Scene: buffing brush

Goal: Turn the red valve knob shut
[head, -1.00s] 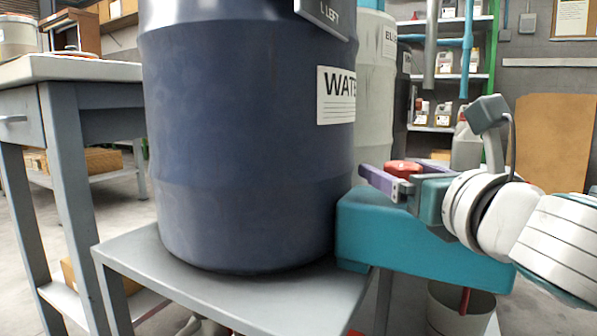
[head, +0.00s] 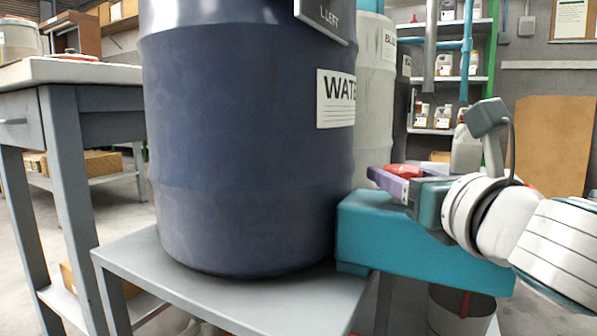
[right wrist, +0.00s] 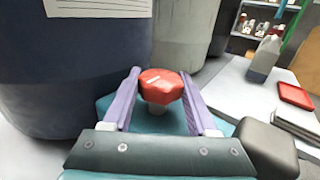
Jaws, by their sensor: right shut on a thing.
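The red valve knob (right wrist: 161,86) is a faceted cap on a short pale stem. It also shows in the head view (head: 404,170), above the teal box (head: 415,240) and partly hidden by my gripper. My right gripper (head: 386,177) reaches in from the right over the teal box. Its two purple fingers lie on either side of the knob and are shut on it, as the right wrist view (right wrist: 160,78) shows. My left gripper is not in view.
A large dark blue drum (head: 250,140) labelled as water stands on a grey stand (head: 235,300) left of the knob. A pale drum (head: 372,90) stands behind. A red tray (right wrist: 296,96) lies on a light surface at the right.

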